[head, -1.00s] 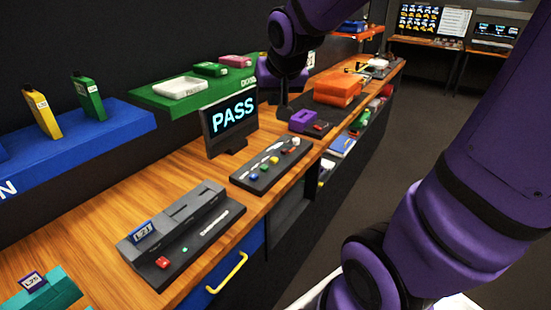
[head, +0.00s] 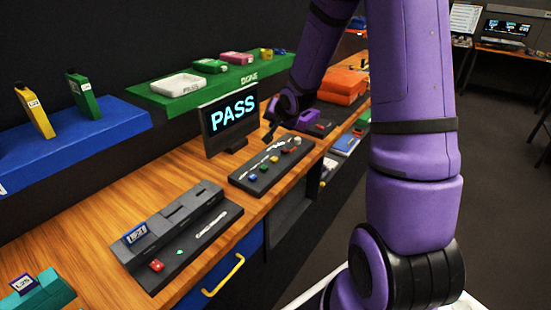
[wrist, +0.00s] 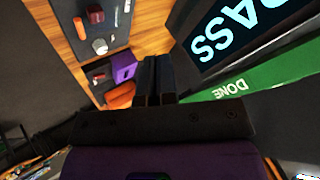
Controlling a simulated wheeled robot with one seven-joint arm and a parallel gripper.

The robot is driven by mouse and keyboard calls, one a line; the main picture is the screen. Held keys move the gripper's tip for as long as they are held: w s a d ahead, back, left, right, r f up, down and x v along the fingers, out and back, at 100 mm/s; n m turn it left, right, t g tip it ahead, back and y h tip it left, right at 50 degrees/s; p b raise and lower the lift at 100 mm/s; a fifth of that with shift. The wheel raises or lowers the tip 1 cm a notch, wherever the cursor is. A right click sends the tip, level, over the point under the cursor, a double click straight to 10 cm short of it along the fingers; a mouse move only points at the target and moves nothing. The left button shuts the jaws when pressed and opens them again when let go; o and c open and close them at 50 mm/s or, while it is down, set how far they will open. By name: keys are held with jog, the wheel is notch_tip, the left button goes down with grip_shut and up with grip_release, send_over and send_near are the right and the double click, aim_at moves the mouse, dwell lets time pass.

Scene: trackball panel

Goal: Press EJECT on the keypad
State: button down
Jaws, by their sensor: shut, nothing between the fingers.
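My gripper (head: 268,137) is above the bench behind the panel, near the screen's right side, and touches no button that I can see. In the wrist view my gripper (wrist: 157,62) is shut and empty. Part of the panel (wrist: 116,22) shows there at upper left, with the pale ball (wrist: 100,46).
A screen (head: 232,116) reading PASS stands behind the panel. A green DONE shelf (head: 150,97) is above it. A dark slotted unit (head: 215,232) with a red button (head: 156,265) lies nearer. Purple (head: 308,117) and orange (head: 343,85) objects are beyond the panel.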

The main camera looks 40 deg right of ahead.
aim_at(276, 158)
jog(key=shift+w+d+f+m, duration=0.15)
jog(key=shift+w+d+f, duration=0.15)
jog(key=shift+f, duration=0.25)
jog(key=shift+w+d+f+m, duration=0.15)
jog(key=shift+d+f, duration=0.1)
jog(key=shift+f, duration=0.3)
jog(key=shift+f, duration=4.4)
jog(key=shift+f, duration=0.15)
jog(key=shift+f, duration=0.25)
jog(key=shift+f, duration=0.5)
jog(key=shift+r, duration=0.95)
